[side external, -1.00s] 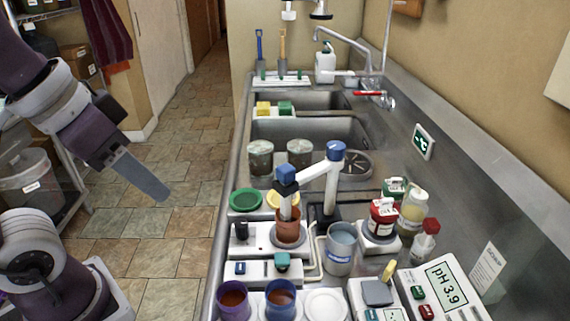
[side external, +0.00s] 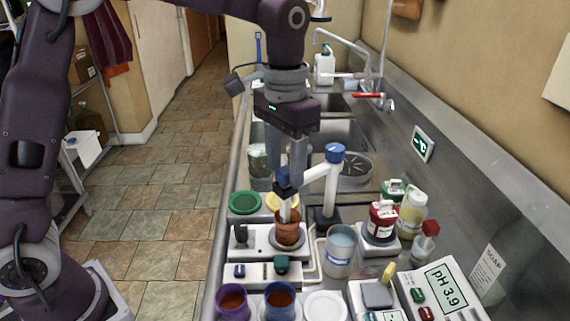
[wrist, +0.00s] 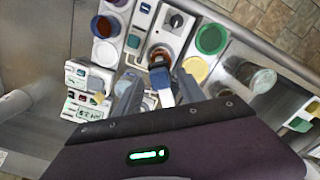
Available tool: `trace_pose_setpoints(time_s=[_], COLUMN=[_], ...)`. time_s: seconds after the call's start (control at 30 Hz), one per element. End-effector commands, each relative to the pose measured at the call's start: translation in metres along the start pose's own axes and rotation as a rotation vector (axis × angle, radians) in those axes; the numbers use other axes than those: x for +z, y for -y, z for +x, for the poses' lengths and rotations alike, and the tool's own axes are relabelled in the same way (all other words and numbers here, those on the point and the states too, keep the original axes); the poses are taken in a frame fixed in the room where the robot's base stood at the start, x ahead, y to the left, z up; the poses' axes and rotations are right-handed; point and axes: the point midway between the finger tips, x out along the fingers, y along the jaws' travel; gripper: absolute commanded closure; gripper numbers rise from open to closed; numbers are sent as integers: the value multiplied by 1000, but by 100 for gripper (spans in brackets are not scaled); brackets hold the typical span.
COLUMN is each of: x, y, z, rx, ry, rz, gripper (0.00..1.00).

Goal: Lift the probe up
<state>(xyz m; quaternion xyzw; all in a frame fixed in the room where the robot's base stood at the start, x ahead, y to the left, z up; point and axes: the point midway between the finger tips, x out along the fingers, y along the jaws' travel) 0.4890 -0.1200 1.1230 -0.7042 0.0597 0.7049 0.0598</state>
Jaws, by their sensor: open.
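The probe (side external: 285,208) is a white shaft with a dark blue head (side external: 283,177), standing upright in a reddish-brown cup (side external: 287,234) on a stirrer. A white arm (side external: 318,172) joins it to a stand with a blue knob (side external: 335,152). My gripper (side external: 289,174) is above the cup, pointing down, fingers apart at the height of the probe's head. In the wrist view the blue head (wrist: 161,81) lies between the fingers of my gripper (wrist: 158,84), with a gap showing on the left. Whether either finger touches it I cannot tell.
A grey-blue jug (side external: 340,250) and a red-labelled jar (side external: 382,222) stand right of the stirrer. Purple and blue cups (side external: 232,300) of red liquid are in front. A green lid (side external: 244,203) lies left. A pH meter (side external: 440,290) is front right; the sink is behind.

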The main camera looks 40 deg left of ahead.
Motion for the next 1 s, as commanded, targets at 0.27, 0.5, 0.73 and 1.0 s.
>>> trace_pose_setpoints(time_s=[0.27,0.5,0.73,1.0], x=[0,0,0,0], y=[0,0,0,0], z=[3,3,2,2], rx=[0,0,0,0], ry=[0,-1,-1,-2], rz=[0,0,0,-1], gripper=[55,100,100,100])
